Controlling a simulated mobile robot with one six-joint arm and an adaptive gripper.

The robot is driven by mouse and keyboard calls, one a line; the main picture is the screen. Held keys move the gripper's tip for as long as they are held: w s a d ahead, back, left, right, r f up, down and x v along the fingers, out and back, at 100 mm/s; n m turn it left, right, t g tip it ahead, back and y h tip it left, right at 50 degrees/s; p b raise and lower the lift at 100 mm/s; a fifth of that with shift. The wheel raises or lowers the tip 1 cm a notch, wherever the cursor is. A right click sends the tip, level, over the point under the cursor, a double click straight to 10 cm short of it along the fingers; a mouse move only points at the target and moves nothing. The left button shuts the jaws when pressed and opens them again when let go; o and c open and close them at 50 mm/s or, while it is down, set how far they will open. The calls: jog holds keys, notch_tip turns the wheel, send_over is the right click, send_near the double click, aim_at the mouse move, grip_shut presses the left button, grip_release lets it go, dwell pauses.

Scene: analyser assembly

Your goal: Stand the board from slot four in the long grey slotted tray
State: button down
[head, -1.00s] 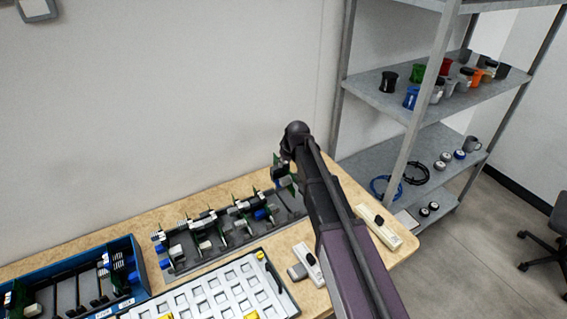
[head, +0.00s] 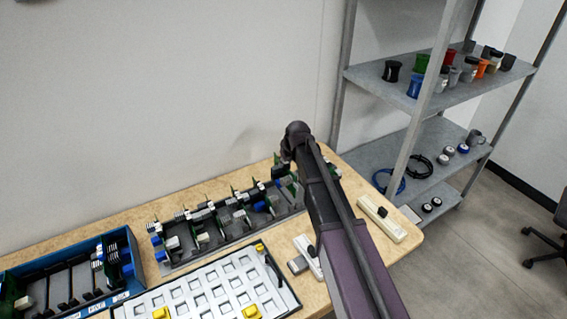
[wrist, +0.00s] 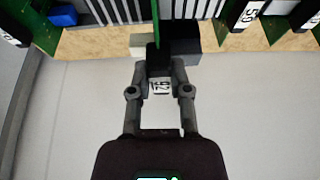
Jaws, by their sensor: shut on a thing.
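My gripper (wrist: 160,88) is shut on a green board (wrist: 163,38) with a dark edge grip and a white number label. The board shows edge-on and upright in the wrist view. In the head view, my arm hides most of the gripper, and part of the board shows at the right end of the long grey slotted tray (head: 216,248). Several other green boards stand in that tray, left of mine. Whether the held board's lower edge is seated in a slot cannot be seen.
A blue rack (head: 75,257) with boards and empty dark slots stands at the left. A white tray with square pockets (head: 190,296) lies in front of the grey tray. A pale strip with a black knob (head: 385,221) lies at the right. Metal shelves (head: 440,75) stand beyond the bench.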

jog(key=shift+f+b, duration=0.7)
jog(key=shift+f, duration=0.2)
jog(key=shift+f+b, duration=3)
dwell(3.4)
jog(key=shift+c, duration=2.4)
grip_release()
jog(key=shift+o, duration=0.6)
